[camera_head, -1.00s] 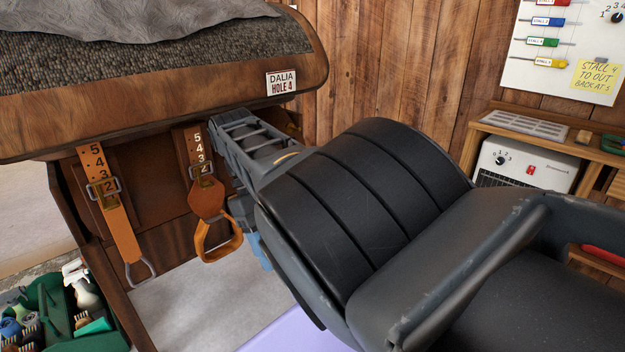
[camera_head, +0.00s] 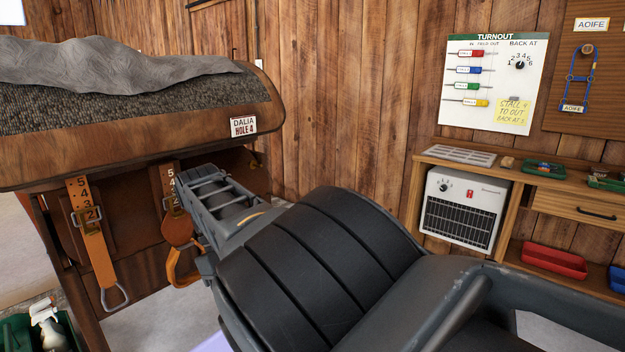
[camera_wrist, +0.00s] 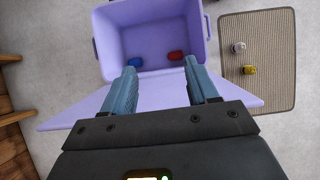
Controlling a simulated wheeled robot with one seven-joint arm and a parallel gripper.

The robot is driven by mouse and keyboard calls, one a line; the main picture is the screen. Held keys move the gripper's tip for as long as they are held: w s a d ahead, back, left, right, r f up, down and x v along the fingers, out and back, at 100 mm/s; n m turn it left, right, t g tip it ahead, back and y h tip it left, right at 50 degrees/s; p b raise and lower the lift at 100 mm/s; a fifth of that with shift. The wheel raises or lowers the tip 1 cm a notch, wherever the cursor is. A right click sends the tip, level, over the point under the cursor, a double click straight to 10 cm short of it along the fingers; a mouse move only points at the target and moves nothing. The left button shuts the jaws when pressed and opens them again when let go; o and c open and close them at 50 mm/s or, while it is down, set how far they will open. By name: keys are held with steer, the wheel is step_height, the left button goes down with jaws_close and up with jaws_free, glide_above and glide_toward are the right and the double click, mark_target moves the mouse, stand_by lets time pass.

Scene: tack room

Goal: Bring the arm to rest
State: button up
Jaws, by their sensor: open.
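My arm fills the lower middle of the head view, reaching toward the wooden saddle stand. In the wrist view my gripper (camera_wrist: 163,88) points down with its two blue-grey fingers apart and nothing between them. Beyond the fingertips is an open lilac bin (camera_wrist: 152,28), with a blue item (camera_wrist: 136,62) and a red item (camera_wrist: 176,55) inside. The fingers overlap the bin's near side in the picture; their height above it is hard to tell. The fingertips are hidden behind my arm in the head view.
The wooden stand (camera_head: 205,130) with leather straps (camera_head: 92,245) is close to my arm on the left. A heater (camera_head: 463,208) and shelf (camera_head: 520,170) stand at the right. A ribbed mat (camera_wrist: 258,60) with small items lies beside the bin.

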steer(key=s+d+f+t+y, duration=0.15)
steer(key=s+f, duration=0.25)
steer(key=f, duration=1.2)
steer(key=s+d+f+t+y, duration=0.1)
steer(key=s+f+t+y, duration=0.15)
steer(key=f, duration=1.35)
steer(key=s+d+f+m+t+y, duration=0.2)
steer(key=s+d+f, duration=0.25)
steer(key=s, duration=0.35)
steer(key=s+d+f+m+t+y, duration=0.25)
steer(key=s+d, duration=0.25)
steer(key=s, duration=0.3)
steer(key=s+d+r+m+t+h, duration=0.2)
steer(key=s+d+r+m+t, duration=0.4)
steer(key=s+d+r, duration=1.15)
steer(key=s+d+r+t+h+p, duration=0.1)
steer(key=r+p, duration=0.6)
steer(key=r, duration=1)
steer(key=s+d+r+t+h+p, duration=0.1)
steer(key=s+r+t+p, duration=0.2)
steer(key=r+p, duration=0.5)
step_height(320, 180, up, 9)
steer(key=shift+s+d+f, duration=0.15)
steer(key=shift+s+d, duration=0.05)
steer(key=shift+s, duration=0.6)
